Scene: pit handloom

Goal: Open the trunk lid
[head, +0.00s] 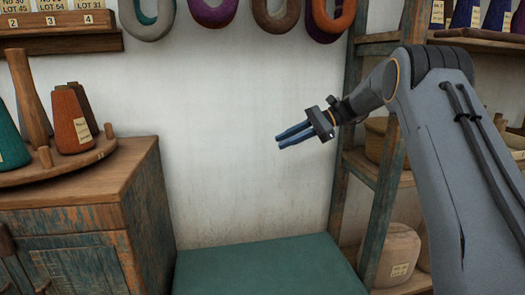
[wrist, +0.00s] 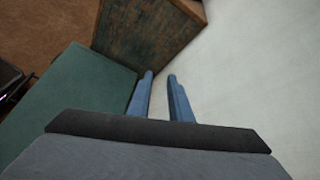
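A flat green top (head: 270,270), which looks like the trunk lid, lies level at the bottom of the head view against the white wall. Its front and sides are out of that view, and no handle or latch shows. The green surface (wrist: 80,95) also shows at the left of the wrist view. My gripper (head: 280,142) is in the air above the green top, apart from it. In the wrist view its two blue fingers (wrist: 160,76) stand apart with nothing between them.
A worn wooden cabinet (head: 85,240) stands left of the green top, with a round rack of yarn cones (head: 72,122) on it. A shelf unit (head: 383,205) with baskets and bundles stands at the right. Yarn skeins (head: 275,15) hang on the wall above.

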